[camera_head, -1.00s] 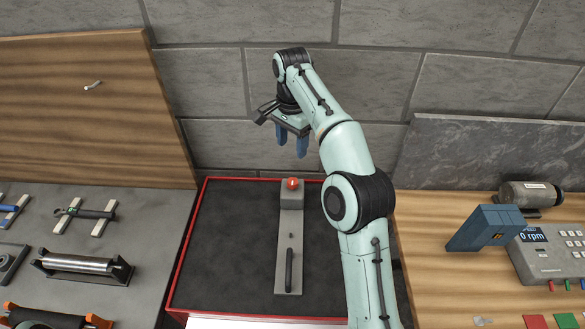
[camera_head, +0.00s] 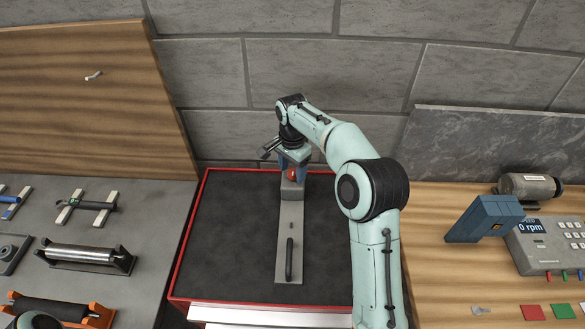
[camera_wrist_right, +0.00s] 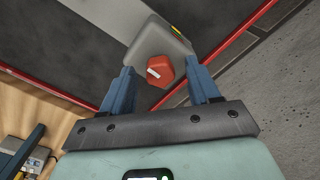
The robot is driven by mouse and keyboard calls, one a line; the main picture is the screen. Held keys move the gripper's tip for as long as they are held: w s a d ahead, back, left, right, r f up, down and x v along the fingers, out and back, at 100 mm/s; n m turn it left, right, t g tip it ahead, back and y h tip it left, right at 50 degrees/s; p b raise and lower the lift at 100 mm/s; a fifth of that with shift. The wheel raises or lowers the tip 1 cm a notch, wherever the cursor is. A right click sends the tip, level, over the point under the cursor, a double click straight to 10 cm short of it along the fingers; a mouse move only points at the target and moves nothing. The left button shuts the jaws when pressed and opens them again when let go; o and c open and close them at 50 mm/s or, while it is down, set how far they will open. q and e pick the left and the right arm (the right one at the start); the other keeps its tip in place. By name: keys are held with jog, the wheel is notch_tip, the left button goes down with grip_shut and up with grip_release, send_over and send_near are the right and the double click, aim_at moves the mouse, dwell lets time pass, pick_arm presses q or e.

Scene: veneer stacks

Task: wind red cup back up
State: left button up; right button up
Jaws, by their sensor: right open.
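The red cup (camera_head: 293,174) is a small red knob on the raised far end of a grey plate (camera_head: 290,225) that lies on the dark mat. In the right wrist view the red cup (camera_wrist_right: 165,67) has a white mark and sits on the grey block (camera_wrist_right: 155,42). My right gripper (camera_head: 293,178) is down at the cup, open. In the right wrist view its blue fingers stand either side of the cup, with gaps between. In the head view the fingers partly hide the cup. My left gripper is not in view.
The mat (camera_head: 235,230) has a red rim and is clear around the plate. A black handle (camera_head: 290,260) stands on the plate's near end. A stone wall is close behind. A blue block (camera_head: 485,220) and a grey keypad unit (camera_head: 550,245) stand at right; tools lie at left.

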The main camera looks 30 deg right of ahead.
jog(key=c, duration=1.1)
jog(key=shift+o, duration=0.3)
